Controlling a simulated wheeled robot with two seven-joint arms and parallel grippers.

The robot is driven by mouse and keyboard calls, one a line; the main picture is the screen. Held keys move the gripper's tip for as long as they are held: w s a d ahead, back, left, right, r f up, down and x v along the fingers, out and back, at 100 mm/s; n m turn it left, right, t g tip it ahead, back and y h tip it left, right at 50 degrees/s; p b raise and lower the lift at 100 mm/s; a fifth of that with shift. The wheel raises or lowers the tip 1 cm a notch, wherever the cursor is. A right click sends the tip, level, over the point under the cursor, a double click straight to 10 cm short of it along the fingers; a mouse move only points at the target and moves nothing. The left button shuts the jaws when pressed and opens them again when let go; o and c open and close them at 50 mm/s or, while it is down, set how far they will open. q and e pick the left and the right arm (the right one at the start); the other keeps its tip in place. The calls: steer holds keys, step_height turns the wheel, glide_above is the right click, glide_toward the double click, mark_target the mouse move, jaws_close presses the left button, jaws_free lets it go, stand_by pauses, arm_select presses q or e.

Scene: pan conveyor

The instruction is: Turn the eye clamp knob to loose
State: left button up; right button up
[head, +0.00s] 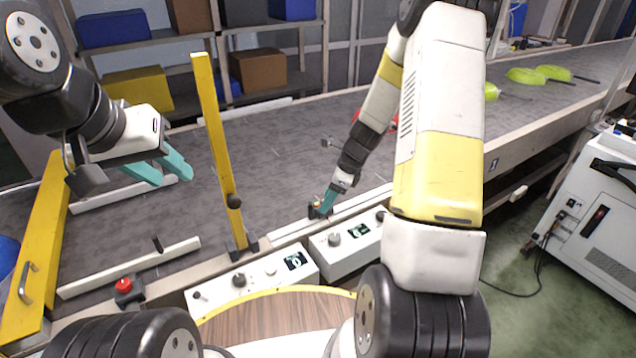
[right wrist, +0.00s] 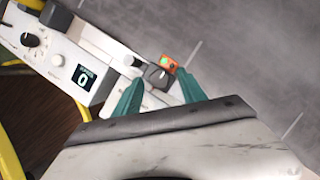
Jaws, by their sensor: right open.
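A small sensor eye with an orange face and a green light (right wrist: 168,63) sits at the belt's near edge. Its dark clamp knob (right wrist: 157,77) shows a pale pointer line. In the head view, the eye (head: 317,205) is partly hidden by my right gripper (head: 326,203). In the right wrist view, the teal fingers of this gripper (right wrist: 160,92) are open. The knob appears between and just beyond their tips; I cannot tell whether they touch it. My left gripper (head: 160,170) is over the belt at the left, its teal fingers apart and empty.
Two white control boxes (head: 222,291) (head: 333,262) with knobs and displays line the near edge. A yellow post (head: 217,140) stands upright left of the right gripper. A red button (head: 123,285) is at the lower left. Green pans (head: 526,75) lie far right.

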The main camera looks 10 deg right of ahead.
jaws_close()
steer(key=shift+n, duration=0.3)
steer(key=n, duration=0.1)
steer(key=n+g, duration=0.1)
steer(key=n, duration=0.1)
steer(key=shift+w+n+y, duration=0.25)
steer(key=shift+n+y, duration=0.05)
steer(key=n+g, duration=0.2)
steer(key=n, duration=0.2)
steer(key=shift+w+n, duration=0.15)
steer(key=shift+n, duration=0.15)
steer(key=n, duration=0.2)
steer(key=n+g+h, duration=0.1)
steer(key=n, duration=0.1)
steer(key=shift+w+a+g, duration=0.15)
steer(key=shift+g, duration=0.15)
steer(key=shift+a+n+g+h, duration=0.1)
steer(key=shift+n+g+h, duration=0.2)
steer(key=shift+n, duration=0.8)
steer(key=shift+n+g+h, duration=0.2)
steer(key=shift+n+h, duration=0.2)
steer(key=shift+n, duration=0.7)
